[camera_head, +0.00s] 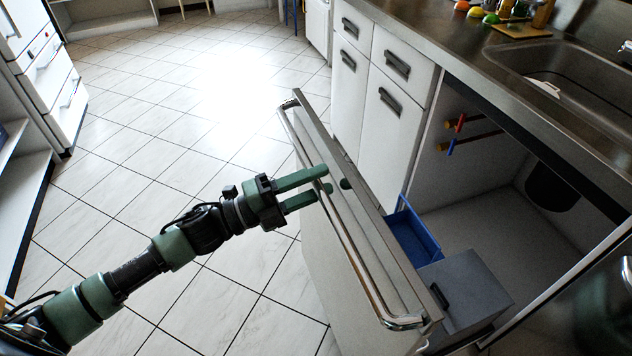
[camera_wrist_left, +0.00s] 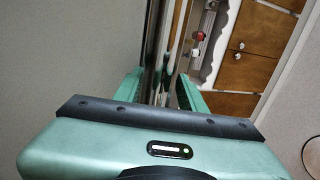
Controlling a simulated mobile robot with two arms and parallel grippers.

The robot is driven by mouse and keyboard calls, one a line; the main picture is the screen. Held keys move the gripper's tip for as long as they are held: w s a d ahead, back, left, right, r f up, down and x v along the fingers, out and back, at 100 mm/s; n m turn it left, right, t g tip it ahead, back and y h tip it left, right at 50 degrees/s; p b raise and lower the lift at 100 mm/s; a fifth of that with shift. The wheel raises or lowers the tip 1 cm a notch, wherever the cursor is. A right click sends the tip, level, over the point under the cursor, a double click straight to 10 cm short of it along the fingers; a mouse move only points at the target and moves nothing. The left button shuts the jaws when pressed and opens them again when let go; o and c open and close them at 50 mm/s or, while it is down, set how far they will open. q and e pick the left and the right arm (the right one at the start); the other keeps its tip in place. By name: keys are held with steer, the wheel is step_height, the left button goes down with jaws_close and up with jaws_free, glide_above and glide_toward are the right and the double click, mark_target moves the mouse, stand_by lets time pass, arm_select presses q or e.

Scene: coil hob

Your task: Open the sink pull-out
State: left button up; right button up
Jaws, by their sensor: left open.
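The sink pull-out's white front (camera_head: 325,255) stands well out from the cabinet below the sink, with the opening behind it exposed. A long chrome bar handle (camera_head: 355,258) runs along its outer face. My left gripper (camera_head: 322,181) is open, its two green fingers reaching across the bar near its far half. In the left wrist view the fingers (camera_wrist_left: 158,92) stand apart, with shiny bar and panel edges running between them. I cannot tell whether they touch the bar. My right gripper is not in view.
A blue bin (camera_head: 412,236) and a grey box (camera_head: 466,290) sit behind the front. White drawers (camera_head: 380,90) adjoin the open cabinet. The sink (camera_head: 575,75) is set into the counter above. The tiled floor (camera_head: 190,130) is clear toward the left.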

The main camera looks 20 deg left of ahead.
arm_select(q)
steer(key=shift+s+a+f, duration=0.15)
steer(key=shift+s+a, duration=0.05)
steer(key=shift+a, duration=0.05)
steer(key=v, duration=0.7)
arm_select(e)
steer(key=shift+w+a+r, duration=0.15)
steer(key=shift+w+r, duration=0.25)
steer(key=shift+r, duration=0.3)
